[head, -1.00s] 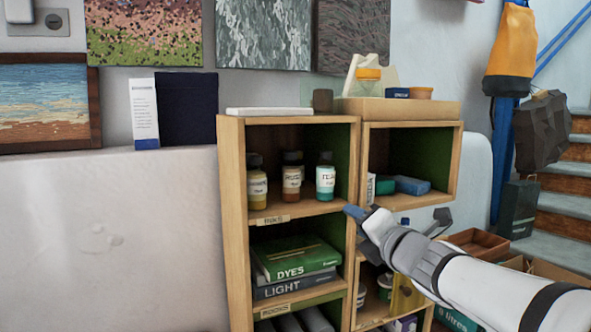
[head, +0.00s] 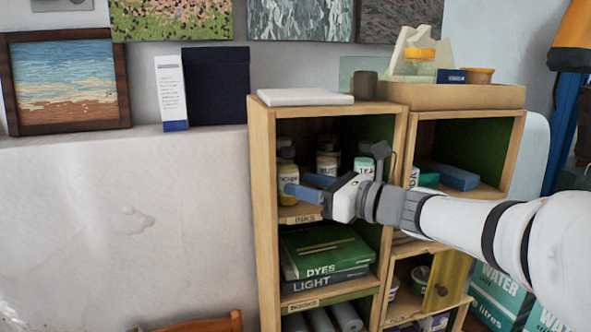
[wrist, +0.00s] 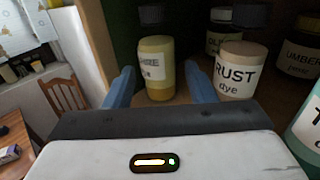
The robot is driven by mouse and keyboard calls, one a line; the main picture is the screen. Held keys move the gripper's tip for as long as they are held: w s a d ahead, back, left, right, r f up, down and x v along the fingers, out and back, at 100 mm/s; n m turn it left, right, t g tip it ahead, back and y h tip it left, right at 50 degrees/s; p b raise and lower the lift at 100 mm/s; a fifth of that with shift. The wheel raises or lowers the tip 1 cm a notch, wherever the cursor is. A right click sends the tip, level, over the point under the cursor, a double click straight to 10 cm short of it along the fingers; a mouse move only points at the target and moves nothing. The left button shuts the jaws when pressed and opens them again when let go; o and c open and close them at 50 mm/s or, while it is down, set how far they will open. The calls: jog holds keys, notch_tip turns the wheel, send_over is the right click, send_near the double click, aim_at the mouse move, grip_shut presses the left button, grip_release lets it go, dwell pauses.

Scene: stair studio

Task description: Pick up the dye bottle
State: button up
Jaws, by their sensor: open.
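My gripper (head: 297,183) is open and empty at the front of that compartment. In the wrist view the yellow ochre bottle (wrist: 157,68) lies ahead between my blue fingers (wrist: 160,72). The rust bottle stands to the right of it, just beyond the right finger. A teal bottle (wrist: 308,125) is further right, its label cut off.
An umber bottle (wrist: 300,50) and another dark-capped bottle (wrist: 222,30) stand further back. The wooden shelf's left wall (head: 262,200) is close to my fingers. Books (head: 325,250) fill the compartment below. A chair (wrist: 62,92) shows at left in the wrist view.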

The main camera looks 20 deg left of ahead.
jog(key=shift+x, duration=1)
jog(key=shift+s, duration=0.1)
jog(key=c, duration=0.8)
jog(key=shift+r, duration=0.1)
jog(key=shift+c, duration=0.2)
